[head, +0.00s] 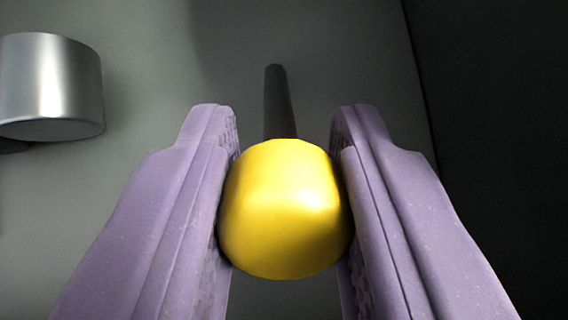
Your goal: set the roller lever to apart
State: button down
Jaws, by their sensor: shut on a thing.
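A yellow rounded knob (284,210) sits at the middle of the head view, at the near end of a dark thin rod (278,103). Together they look like the roller lever. The rod runs from the knob toward a grey panel behind it. My gripper (284,200) has a purple finger on each side of the knob, and both fingers touch it. It is shut on the knob. The knob hides the near part of the rod. No marking for the lever's positions shows.
A shiny metal cylinder (50,88) stands out from the grey panel (340,60) at the upper left, apart from my left finger. The panel ends at an edge on the right, with a dark area beyond. The panel around the rod is bare.

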jog(key=c, duration=0.8)
grip_release()
jog(key=shift+s, duration=0.1)
jog(key=p+v, duration=0.3)
jog(key=v, duration=0.4)
jog(key=shift+s+a+r, duration=0.15)
jog(key=shift+s+r, duration=0.05)
jog(key=shift+r, duration=0.1)
